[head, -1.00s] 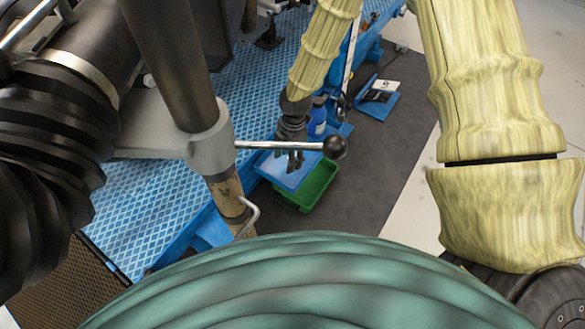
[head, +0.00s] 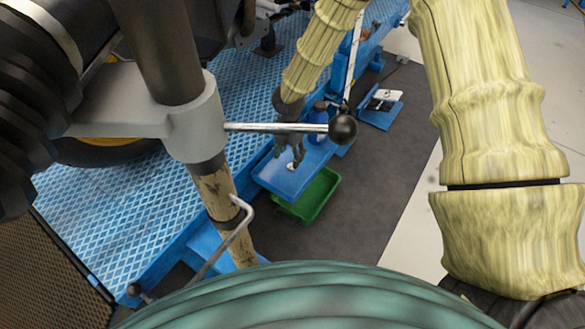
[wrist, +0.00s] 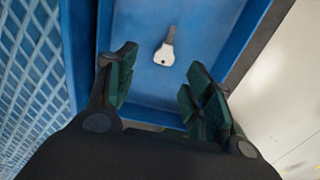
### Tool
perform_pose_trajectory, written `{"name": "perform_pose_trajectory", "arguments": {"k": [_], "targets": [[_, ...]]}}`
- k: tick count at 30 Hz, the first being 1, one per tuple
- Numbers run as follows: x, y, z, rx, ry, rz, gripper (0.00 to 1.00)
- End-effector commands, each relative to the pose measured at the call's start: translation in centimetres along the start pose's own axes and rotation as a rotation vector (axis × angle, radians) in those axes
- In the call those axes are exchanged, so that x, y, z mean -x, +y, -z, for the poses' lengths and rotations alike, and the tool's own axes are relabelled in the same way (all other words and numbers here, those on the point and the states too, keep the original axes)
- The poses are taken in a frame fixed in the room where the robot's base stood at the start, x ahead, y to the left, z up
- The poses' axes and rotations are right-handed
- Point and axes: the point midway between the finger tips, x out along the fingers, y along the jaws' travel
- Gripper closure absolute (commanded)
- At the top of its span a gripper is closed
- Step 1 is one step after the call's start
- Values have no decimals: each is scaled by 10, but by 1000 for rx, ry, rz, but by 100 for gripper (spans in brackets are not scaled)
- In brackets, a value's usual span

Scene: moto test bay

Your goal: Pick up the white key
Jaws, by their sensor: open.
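The white key (wrist: 164,54) lies flat in a shallow blue tray (wrist: 215,35) in the wrist view. Its pale head points toward my gripper and its darker narrow shaft points away. My gripper (wrist: 160,80) is open and empty, its dark green finger pads apart on either side of and short of the key. In the head view my gripper (head: 286,152) hangs over the near part of the blue tray (head: 292,187). A small pale spot beside the fingers there is probably the key; the gripper partly hides it.
A green bin (head: 322,193) sits below the tray's right side. A blue bottle (head: 317,122) stands just behind the tray. A metal lever with a black ball knob (head: 343,129) crosses in front of my gripper. A blue textured platform (head: 110,215) lies left; dark floor is open to the right.

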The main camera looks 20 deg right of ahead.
Motion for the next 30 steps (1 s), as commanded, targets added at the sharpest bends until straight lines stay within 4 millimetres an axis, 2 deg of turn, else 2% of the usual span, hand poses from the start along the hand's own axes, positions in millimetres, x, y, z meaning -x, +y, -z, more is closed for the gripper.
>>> {"name": "perform_pose_trajectory", "arguments": {"k": [5,15,23,24,26,30], "targets": [[-10,-1,0,0,0,0,48],[-50,-5,1,0,0,0,48],[-52,-5,1,0,-1,-1,48],[-52,-5,1,0,-1,-1,50],[-52,-5,1,0,0,-1,61],[-52,-5,1,0,0,-1,86]]}}
